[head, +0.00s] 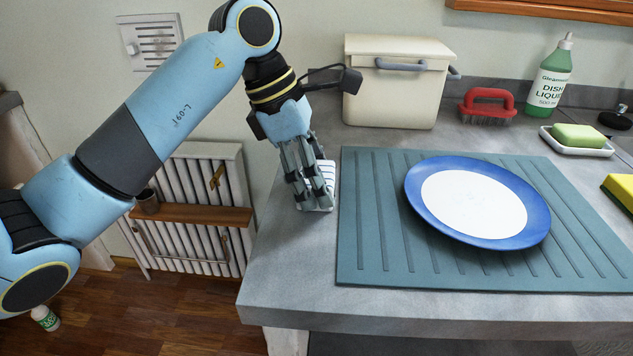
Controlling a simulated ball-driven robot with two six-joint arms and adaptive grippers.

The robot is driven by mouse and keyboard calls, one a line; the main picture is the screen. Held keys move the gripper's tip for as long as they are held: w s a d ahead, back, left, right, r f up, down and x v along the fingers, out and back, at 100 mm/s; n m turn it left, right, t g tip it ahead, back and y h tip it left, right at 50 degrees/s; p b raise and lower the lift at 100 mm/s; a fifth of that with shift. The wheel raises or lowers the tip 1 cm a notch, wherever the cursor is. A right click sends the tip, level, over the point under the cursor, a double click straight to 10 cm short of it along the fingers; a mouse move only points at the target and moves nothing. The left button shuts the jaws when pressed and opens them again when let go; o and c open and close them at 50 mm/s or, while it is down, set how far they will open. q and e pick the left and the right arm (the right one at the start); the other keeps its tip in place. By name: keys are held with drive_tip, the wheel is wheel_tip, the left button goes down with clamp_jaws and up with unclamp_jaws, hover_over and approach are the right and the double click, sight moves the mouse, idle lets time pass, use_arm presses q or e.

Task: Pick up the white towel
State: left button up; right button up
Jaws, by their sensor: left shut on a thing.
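The white towel (326,178) is a small folded cloth with thin dark lines on the left part of the grey counter, left of the teal drying mat. My left gripper (311,198) points down over it and is shut on it. The fingers hide part of the towel. I cannot tell whether the towel is lifted off the counter. My right gripper is not in view.
The teal mat (375,275) bears a blue-rimmed plate (475,205). The counter's left edge is close to the towel.

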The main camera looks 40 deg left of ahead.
sight(330, 175)
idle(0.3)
use_arm(q)
drive_tip(key=shift+r, duration=0.5)
drive_tip(key=r, duration=0.1)
drive_tip(key=d+r, duration=0.1)
drive_tip(key=r, duration=0.1)
drive_tip(key=d+r, duration=0.1)
drive_tip(key=shift+w+r, duration=0.15)
drive_tip(key=shift+w, duration=0.15)
drive_tip(key=w+d+r+p, duration=0.2)
drive_tip(key=d+r+p, duration=0.3)
drive_tip(key=d+p, duration=0.3)
drive_tip(key=shift+w+d+r, duration=0.35)
drive_tip(key=shift+w+d, duration=0.05)
drive_tip(key=shift+d, duration=0.15)
